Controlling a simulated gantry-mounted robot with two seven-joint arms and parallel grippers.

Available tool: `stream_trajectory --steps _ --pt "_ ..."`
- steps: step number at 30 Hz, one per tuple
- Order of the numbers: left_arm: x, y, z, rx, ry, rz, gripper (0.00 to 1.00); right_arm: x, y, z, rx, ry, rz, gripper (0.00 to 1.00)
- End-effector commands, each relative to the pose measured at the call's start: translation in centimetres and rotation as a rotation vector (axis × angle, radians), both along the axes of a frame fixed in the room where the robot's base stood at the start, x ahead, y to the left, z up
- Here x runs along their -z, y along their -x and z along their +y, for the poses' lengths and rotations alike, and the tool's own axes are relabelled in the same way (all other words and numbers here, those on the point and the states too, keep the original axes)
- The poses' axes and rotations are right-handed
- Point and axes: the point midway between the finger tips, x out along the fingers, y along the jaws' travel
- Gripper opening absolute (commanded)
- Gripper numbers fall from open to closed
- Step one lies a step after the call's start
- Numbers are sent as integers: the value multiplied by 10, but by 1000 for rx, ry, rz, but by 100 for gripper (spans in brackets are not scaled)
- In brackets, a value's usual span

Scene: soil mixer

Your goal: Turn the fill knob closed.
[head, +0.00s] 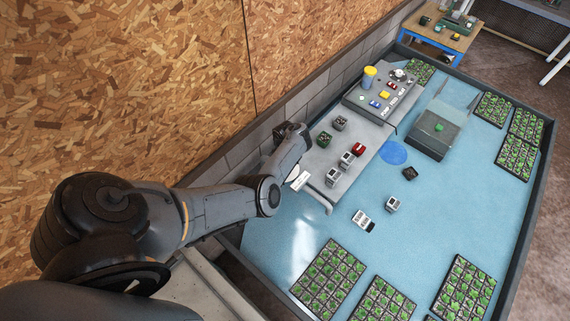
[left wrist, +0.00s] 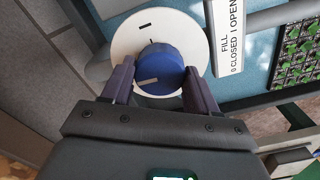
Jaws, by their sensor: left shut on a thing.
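The fill knob (left wrist: 163,66) is a round blue knob with a light bar mark on its lower left. It sits on a white round plate (left wrist: 125,40) with dark marks. A white label (left wrist: 228,42) beside it reads "FILL", "0 CLOSED", "I OPEN". My left gripper (left wrist: 160,72) has one finger on each side of the knob and is shut on it. In the head view the label (head: 300,180) shows beside my left wrist, and the knob is hidden behind the arm. My right gripper is in neither view.
A grey shelf (head: 335,178) holds several small blocks along the wall. Behind it stands a control panel (head: 365,98) with a yellow cylinder. Seedling trays (head: 330,275) lie around the blue table top (head: 450,205). A dark-edged box (head: 433,133) stands farther right.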

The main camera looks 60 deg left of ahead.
Motion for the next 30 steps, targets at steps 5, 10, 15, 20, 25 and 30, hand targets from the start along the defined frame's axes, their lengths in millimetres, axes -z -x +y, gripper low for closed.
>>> stream_trajectory --steps 5,10,15,20,25,30 --pt "0 -1 0 -49 1 -2 28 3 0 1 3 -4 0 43" --pt "0 0 0 -66 0 -1 28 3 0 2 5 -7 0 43" --pt "0 0 0 -69 0 0 28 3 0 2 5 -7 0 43" --pt "0 0 0 -69 0 0 28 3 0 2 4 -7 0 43" --pt "0 0 0 -68 0 0 82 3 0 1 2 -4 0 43" --pt "0 0 0 -66 0 0 84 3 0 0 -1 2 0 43"
